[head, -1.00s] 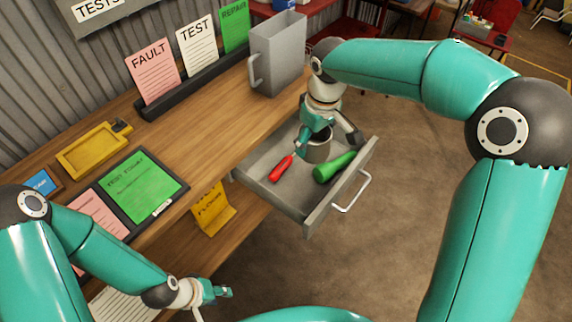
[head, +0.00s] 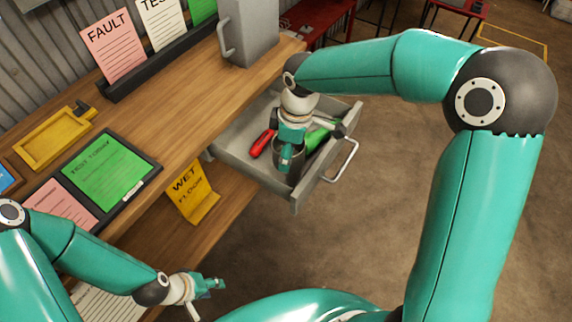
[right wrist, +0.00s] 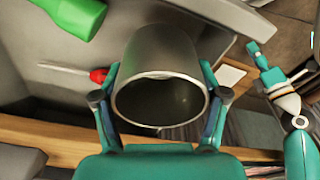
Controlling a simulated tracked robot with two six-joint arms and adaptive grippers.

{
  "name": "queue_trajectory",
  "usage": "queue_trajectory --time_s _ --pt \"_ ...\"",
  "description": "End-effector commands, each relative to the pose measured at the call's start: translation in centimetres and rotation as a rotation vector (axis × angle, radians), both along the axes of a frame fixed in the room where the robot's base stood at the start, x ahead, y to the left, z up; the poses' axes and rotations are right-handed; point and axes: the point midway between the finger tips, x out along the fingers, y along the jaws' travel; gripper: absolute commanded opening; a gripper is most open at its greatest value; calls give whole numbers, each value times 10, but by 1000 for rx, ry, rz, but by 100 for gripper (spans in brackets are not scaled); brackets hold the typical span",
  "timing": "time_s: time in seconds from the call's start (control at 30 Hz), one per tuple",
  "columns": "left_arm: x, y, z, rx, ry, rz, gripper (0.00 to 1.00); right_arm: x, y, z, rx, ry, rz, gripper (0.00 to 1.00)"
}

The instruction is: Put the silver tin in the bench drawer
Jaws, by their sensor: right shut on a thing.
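The silver tin (right wrist: 160,75) is between the fingers of my right gripper (head: 290,160), which is shut on it. The tin's open mouth faces the camera in the right wrist view. In the head view my fingers mostly hide it. The bench drawer (head: 250,178) is pulled out, and the tin is over or inside its front part. I cannot tell whether the tin touches the drawer's floor. My left gripper (head: 213,284) is low at the front, away from the drawer and apparently empty; its opening is unclear.
A red-handled screwdriver (head: 262,143) and a green thing (head: 318,136) lie in the drawer beside the tin. A grey jug (head: 250,35) stands on the bench above. A yellow wet-floor sign (head: 192,193) is under the bench. Open floor lies right of the drawer.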

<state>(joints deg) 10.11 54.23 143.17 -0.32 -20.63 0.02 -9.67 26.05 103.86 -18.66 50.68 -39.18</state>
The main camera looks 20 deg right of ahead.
Motion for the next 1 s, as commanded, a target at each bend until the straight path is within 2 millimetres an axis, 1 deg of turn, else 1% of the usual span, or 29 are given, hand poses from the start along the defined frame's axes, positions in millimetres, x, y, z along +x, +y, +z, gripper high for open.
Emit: queue_trajectory --time_s 0.03,0.1,0.27,0.5,0.6,0.8,0.93,0.97,1.0 --pt "0 0 -1 0 0 0 40 -1 0 -9 0 2 0 37" --pt "0 0 -1 0 0 0 40 0 0 -16 -1 0 0 37" --pt "0 0 -2 0 0 0 40 0 0 -25 -1 0 0 37" --pt "0 0 -4 0 0 0 40 0 0 -58 -1 3 0 37" --pt "0 0 -4 0 0 0 40 0 0 -63 0 -1 0 37" --pt "0 0 -4 0 0 0 40 1 0 -62 0 -2 0 37" --pt "0 0 -7 0 0 0 40 0 0 -66 0 -1 1 37" --pt "0 0 -6 0 0 0 40 0 0 -64 0 -1 1 77" --pt "0 0 -6 0 0 0 40 0 0 -64 0 -1 1 83"
